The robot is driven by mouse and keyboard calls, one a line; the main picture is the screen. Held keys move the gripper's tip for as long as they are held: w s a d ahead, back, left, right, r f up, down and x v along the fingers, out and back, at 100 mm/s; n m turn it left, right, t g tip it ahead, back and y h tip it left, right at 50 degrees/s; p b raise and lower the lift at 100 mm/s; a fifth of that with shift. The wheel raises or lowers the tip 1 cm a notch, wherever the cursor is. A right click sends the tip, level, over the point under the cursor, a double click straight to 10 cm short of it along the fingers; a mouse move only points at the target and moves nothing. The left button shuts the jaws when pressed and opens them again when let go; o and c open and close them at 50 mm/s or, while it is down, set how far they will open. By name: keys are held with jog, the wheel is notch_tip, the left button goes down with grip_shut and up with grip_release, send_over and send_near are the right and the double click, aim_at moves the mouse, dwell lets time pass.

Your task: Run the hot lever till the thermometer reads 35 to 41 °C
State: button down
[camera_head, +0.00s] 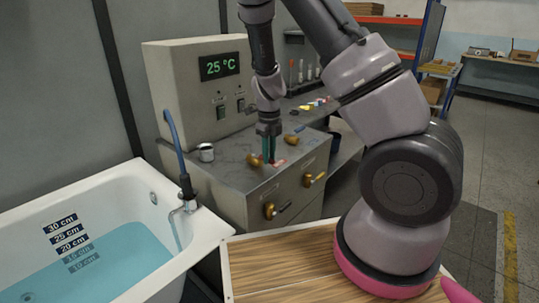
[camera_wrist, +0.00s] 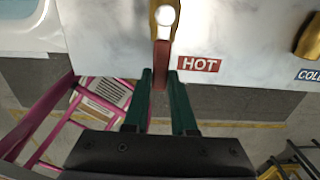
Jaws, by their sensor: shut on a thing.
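The hot lever (camera_wrist: 161,64) has a brass hub and a red handle, beside a red HOT label (camera_wrist: 198,63). My gripper (camera_wrist: 163,80) has its green fingers on both sides of the red handle and is shut on it. In the head view my gripper (camera_head: 269,158) reaches down to the top of the grey box; it hides most of the handle there. The thermometer display (camera_head: 220,66) reads 25 °C in green. A second brass lever (camera_wrist: 308,38) stands to the right, by a blue label that is cut off at the edge.
A white bathtub (camera_head: 205,232) with blue water stands at left; the surface lies between its 15 and 20 cm marks. A spout (camera_head: 187,190) hangs over its rim.

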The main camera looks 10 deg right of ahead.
jog(key=shift+a, duration=0.1)
jog(key=c, duration=0.7)
grip_release()
notch_tip(320, 180, up, 11)
jog(key=shift+f, duration=0.1)
